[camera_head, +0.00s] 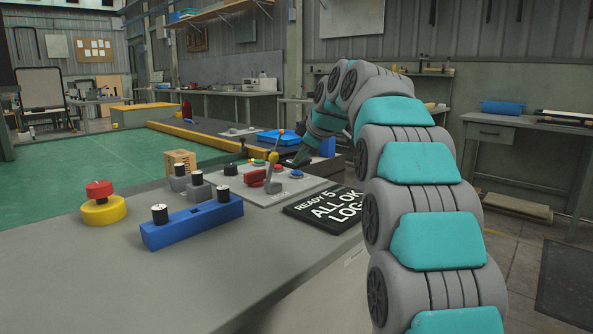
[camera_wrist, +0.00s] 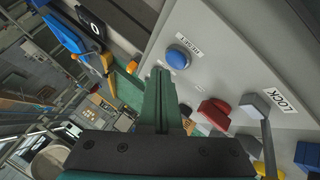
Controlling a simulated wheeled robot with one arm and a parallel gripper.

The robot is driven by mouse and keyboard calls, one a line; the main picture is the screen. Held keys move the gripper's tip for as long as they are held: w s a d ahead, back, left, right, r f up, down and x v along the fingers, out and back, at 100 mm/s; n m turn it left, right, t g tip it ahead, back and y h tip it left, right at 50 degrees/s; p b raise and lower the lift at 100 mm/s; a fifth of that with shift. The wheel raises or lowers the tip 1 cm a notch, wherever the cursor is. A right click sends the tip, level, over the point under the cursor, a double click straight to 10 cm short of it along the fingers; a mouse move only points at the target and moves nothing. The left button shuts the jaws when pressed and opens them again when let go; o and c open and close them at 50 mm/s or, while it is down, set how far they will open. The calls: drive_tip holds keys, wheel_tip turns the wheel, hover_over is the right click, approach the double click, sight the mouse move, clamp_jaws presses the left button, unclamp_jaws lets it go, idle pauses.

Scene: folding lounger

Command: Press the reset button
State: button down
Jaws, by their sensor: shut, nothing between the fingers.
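The blue round button (camera_wrist: 178,57) sits on the grey control panel (camera_wrist: 235,65) in the wrist view, beside a small white label that appears to read RESET upside down. In the head view the blue button (camera_head: 296,174) is at the right part of the panel (camera_head: 285,191). My gripper (camera_wrist: 160,72) is shut and empty, its green fingertips just below the button in the wrist picture. In the head view my gripper (camera_head: 298,160) is right behind the button. I cannot tell the exact gap, but no contact shows.
A black text board (camera_head: 322,207) lies in front. A blue block with black-topped pegs (camera_head: 190,225) and a red-yellow emergency stop (camera_head: 103,208) are further left.

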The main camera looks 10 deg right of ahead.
sight(300, 172)
drive_tip(key=shift+r+p, duration=1.5)
drive_tip(key=shift+r, duration=1.1)
drive_tip(key=shift+f, duration=0.1)
